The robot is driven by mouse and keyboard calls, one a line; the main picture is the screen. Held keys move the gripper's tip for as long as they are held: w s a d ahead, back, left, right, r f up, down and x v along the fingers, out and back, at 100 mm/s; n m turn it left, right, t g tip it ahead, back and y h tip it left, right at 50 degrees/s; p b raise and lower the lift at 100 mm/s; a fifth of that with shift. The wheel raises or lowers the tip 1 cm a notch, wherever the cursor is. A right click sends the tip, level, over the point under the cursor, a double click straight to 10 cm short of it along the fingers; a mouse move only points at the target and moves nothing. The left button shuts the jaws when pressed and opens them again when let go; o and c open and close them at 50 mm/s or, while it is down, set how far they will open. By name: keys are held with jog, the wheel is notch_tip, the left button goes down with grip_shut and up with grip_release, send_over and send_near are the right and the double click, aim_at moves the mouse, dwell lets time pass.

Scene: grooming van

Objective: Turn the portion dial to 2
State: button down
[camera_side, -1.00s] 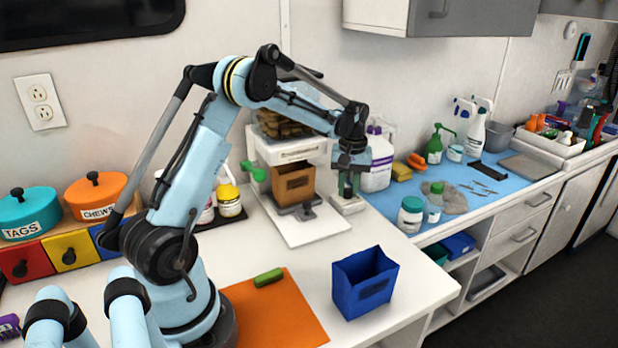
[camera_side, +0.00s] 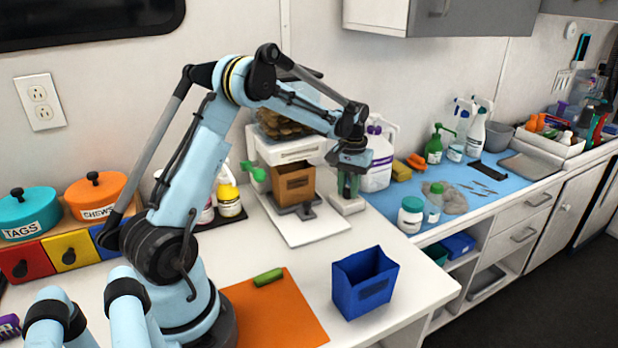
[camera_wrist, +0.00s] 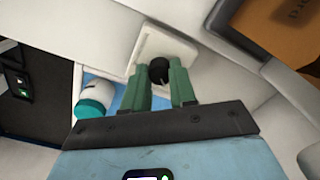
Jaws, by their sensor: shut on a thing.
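The portion dial is a black round knob (camera_wrist: 159,69) on a white plate (camera_wrist: 178,45) in the wrist view. My gripper (camera_wrist: 165,75) has its two green fingers on either side of the knob, closed on it. A small pale mark shows on the knob's near side; no numbers can be read. In the side view my gripper (camera_side: 348,188) points down onto a white base block at the right of the treat dispenser (camera_side: 299,151). The knob is hidden there behind the fingers.
A brown bin (camera_side: 294,184) sits under the dispenser, beside a green scoop (camera_side: 256,173). A white jug (camera_side: 378,165) stands close behind my gripper. A blue open bin (camera_side: 364,283) and an orange mat (camera_side: 285,315) are in front. White counter between them is clear.

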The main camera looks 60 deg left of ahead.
aim_at(349, 190)
jog(key=c, duration=0.9)
grip_release()
jog(key=shift+r, duration=0.1)
notch_tip(349, 190, up, 12)
jog(key=shift+w+d, duration=0.1)
